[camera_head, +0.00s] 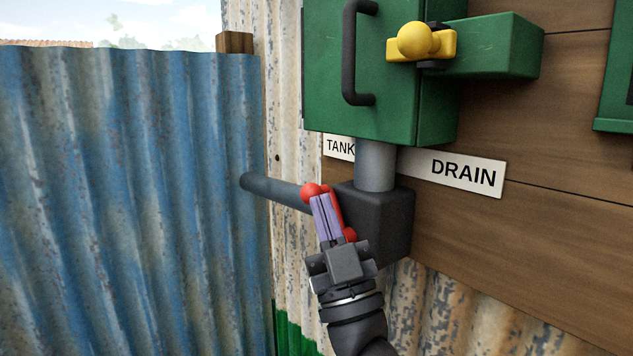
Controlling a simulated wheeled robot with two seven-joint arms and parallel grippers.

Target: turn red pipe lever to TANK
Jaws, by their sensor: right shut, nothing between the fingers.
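The red pipe lever (311,190) is on the front of a dark valve block (396,222) below a green box. It slants, with its round knob at the upper left and its lower end at the right. My right gripper (318,202) is shut and empty. Its purple fingers overlap the lever in the picture and hide much of it; I cannot tell whether they touch it. The TANK label (339,147) is up and right of the knob, partly hidden by the box and pipe. The DRAIN label (463,172) is to the right. My left gripper is not in view.
A grey pipe (272,188) runs left from the block, and a vertical pipe (375,167) joins it to the green box (345,70). The box has a black handle (350,60) and a yellow knob (417,42). Blue corrugated sheet (130,200) stands at the left.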

